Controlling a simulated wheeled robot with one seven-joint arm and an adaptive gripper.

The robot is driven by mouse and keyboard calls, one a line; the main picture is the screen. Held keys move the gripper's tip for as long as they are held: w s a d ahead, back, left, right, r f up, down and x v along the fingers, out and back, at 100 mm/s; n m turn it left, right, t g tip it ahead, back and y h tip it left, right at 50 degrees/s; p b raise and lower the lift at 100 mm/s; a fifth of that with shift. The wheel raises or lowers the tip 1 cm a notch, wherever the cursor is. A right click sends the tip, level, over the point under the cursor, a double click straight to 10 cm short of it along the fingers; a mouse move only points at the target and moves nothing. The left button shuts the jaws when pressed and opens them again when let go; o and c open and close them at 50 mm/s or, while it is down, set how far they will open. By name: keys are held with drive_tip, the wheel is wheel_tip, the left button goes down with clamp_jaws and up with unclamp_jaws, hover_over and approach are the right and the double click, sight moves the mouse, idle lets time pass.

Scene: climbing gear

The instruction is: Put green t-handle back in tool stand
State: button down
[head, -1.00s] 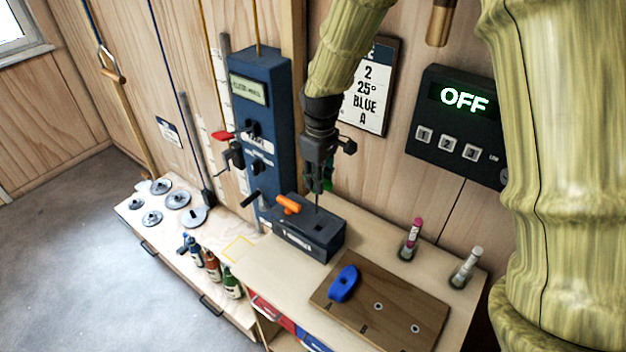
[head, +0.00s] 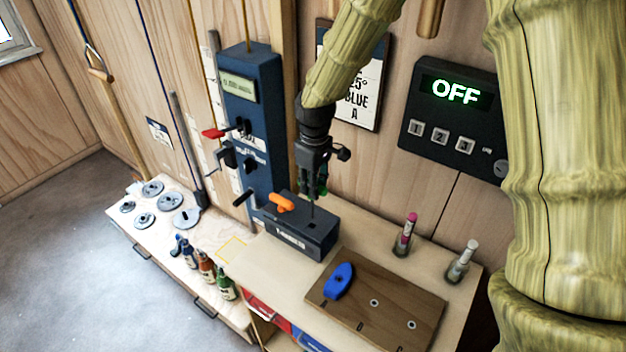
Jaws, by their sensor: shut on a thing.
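My gripper (head: 313,186) points down above the right part of the dark tool stand (head: 293,243). It is shut on the green t-handle (head: 323,191), of which only a little green shows between and beside the fingers. A thin dark shaft runs down from the fingers toward the top of the stand. I cannot tell whether its tip is inside a hole. An orange t-handle (head: 282,204) stands in the left part of the stand, close to my gripper.
A blue column machine (head: 255,125) with a red lever stands behind left. A wooden board (head: 375,305) with a blue climbing hold (head: 339,281) lies in front right. Pink (head: 405,235) and white (head: 462,262) markers stand at right. Bottles (head: 206,267) and discs are at lower left.

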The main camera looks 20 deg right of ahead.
drive_tip(key=shift+f, duration=0.65)
drive_tip(key=shift+f+b, duration=3.45)
drive_tip(key=shift+f, duration=0.75)
drive_tip(key=shift+f+b, duration=0.45)
drive_tip(key=shift+f, duration=0.8)
drive_tip(key=c, duration=1.2)
unclamp_jaws()
drive_tip(key=shift+r, duration=0.15)
